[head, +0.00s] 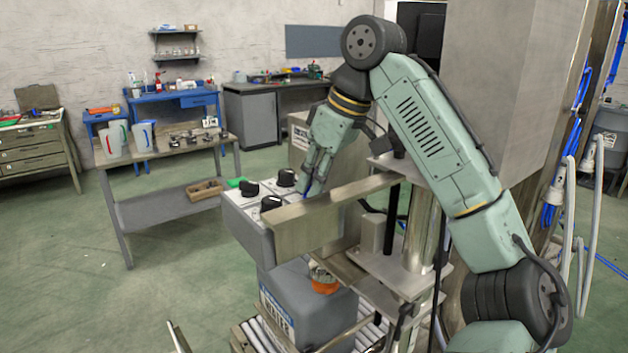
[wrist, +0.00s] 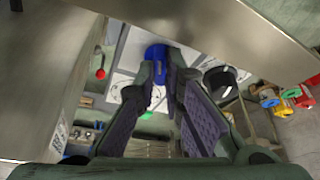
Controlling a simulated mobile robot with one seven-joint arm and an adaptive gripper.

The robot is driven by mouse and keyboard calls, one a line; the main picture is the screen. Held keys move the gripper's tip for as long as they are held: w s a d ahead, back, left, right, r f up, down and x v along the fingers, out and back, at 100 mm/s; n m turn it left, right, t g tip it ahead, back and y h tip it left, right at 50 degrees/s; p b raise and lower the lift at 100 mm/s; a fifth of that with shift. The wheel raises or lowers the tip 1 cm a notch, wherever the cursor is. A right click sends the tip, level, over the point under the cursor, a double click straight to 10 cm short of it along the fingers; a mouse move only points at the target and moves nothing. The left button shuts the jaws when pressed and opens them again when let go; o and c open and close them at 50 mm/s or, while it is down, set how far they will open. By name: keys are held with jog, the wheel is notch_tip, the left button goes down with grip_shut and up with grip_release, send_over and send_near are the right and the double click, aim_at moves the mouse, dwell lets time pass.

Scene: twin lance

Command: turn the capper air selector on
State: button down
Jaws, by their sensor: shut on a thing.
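A grey control box (head: 245,225) with a pale top panel stands at the middle of the head view, carrying several black knobs, one (head: 249,188) at its left edge. My gripper (head: 311,186) points down at the panel's right end, behind a metal beam. In the wrist view, my gripper (wrist: 167,75) is closed on a blue selector knob (wrist: 157,51), which shows at the fingertips. Only a sliver of blue shows there in the head view. A black knob (wrist: 221,80) sits to the right of the fingers. I cannot read the labels or the knob's setting.
A metal beam (head: 320,218) crosses close in front of my gripper. A grey canister (head: 310,308) with an orange neck stands below on rollers. A workbench (head: 165,148) with jugs is at left. A red-tipped lever (wrist: 100,73) shows left of the fingers.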

jog(key=shift+n+g, duration=0.3)
jog(key=shift+n, duration=0.3)
jog(key=c, duration=1.7)
grip_release()
jog(key=shift+r, duration=0.1)
jog(key=v, duration=1.1)
jog(key=shift+d+r, duration=0.3)
jog(key=shift+r, duration=0.05)
